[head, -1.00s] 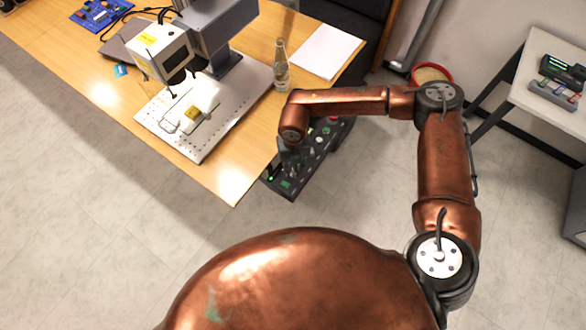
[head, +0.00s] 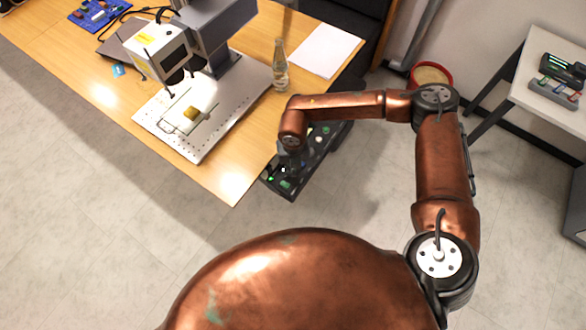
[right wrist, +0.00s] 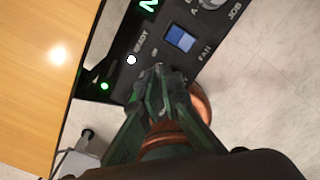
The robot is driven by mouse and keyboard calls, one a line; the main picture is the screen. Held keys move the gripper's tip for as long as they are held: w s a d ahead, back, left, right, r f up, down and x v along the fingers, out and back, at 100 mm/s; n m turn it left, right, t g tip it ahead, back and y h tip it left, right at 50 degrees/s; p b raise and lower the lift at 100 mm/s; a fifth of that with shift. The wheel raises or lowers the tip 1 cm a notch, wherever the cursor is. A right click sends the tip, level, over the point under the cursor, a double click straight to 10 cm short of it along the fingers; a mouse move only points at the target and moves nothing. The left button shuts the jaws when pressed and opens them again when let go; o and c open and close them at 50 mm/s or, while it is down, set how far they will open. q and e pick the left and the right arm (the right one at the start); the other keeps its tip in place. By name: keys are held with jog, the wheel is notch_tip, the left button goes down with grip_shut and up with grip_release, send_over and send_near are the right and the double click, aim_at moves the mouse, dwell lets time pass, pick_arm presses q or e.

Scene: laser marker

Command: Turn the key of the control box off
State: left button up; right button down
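The black control box (head: 283,187) sits low at the desk's front right edge, partly covered by my right arm in the head view. In the right wrist view its panel (right wrist: 205,48) shows a blue switch marked FAN, a lit lamp beside the word READY, a green light and a knob near the word JOB. My right gripper (right wrist: 162,76) points at the panel, its fingertips close together just below the READY and FAN markings. The key cannot be made out; the fingers may hide it. In the head view the right gripper (head: 287,158) is small and dark over the box. My left gripper is out of view.
The wooden desk (head: 235,178) holds a laser marker (head: 215,30) with a perforated plate (head: 195,151), a glass bottle (head: 280,70) and white paper (head: 325,50). A red-rimmed bin (head: 432,75) stands behind my arm. The floor in front is clear.

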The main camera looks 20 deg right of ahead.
jog(key=shift+n, duration=0.3)
jog(key=n+p, duration=0.1)
jog(key=n, duration=0.1)
jog(key=shift+n, duration=0.4)
jog(key=n, duration=0.4)
jog(key=shift+n, duration=0.3)
jog(key=n, duration=0.4)
jog(key=n+b, duration=0.1)
jog(key=n, duration=0.4)
jog(key=shift+n, duration=0.4)
